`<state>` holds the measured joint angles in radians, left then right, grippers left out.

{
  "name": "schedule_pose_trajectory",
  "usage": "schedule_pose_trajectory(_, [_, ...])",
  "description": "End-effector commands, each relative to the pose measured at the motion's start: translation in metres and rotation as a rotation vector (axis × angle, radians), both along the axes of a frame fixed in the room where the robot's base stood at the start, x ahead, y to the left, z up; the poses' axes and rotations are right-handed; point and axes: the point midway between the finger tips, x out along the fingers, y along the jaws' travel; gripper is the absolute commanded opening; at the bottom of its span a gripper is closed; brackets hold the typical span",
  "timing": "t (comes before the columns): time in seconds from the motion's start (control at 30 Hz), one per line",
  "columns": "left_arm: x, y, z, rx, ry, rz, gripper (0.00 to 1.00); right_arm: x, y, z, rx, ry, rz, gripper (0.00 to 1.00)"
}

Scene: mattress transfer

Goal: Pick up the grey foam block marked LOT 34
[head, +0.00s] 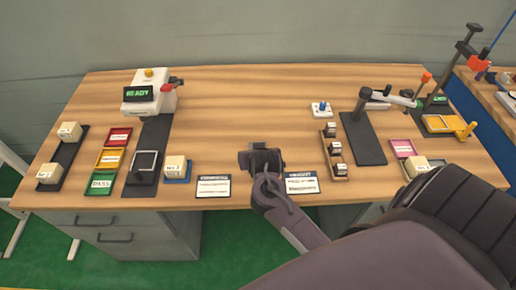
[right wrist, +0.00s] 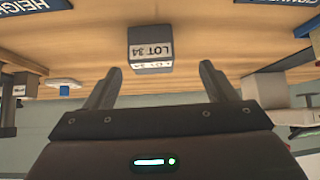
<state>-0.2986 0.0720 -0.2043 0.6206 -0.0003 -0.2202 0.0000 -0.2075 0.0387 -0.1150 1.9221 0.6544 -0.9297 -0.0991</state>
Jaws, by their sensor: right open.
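The grey foam block marked LOT 34 (right wrist: 150,48) rests on the wooden table and shows upside down in the right wrist view, with its label facing the camera. My right gripper (right wrist: 160,68) is open, its two fingers apart on either side of the view. The block lies ahead of the fingers, between their lines and a little nearer the left one. I see no contact. In the head view my right gripper (head: 262,158) is over the table's front middle, and I cannot make out the block behind it. My left gripper is not in view.
Two printed cards, one (head: 213,186) left and one (head: 301,183) right of my gripper, lie on the table (head: 240,100). A cream block on a blue pad (head: 177,178) stands left. A wooden rack with small blocks (head: 333,150) stands right. The table's middle back is clear.

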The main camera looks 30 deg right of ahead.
Motion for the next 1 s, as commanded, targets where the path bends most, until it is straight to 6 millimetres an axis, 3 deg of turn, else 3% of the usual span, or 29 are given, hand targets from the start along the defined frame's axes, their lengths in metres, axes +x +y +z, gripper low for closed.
schedule_pose_trajectory(0.63, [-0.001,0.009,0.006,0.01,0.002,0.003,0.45,0.051,-0.037,-0.046,-0.015,-0.016,-0.033,0.78])
schedule_pose_trajectory(0.97, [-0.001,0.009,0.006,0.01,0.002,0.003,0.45,0.055,-0.039,-0.052,-0.014,-0.016,-0.03,0.78])
schedule_pose_trajectory(1.0, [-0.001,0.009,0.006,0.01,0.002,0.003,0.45,0.055,-0.039,-0.052,-0.014,-0.016,-0.03,0.74])
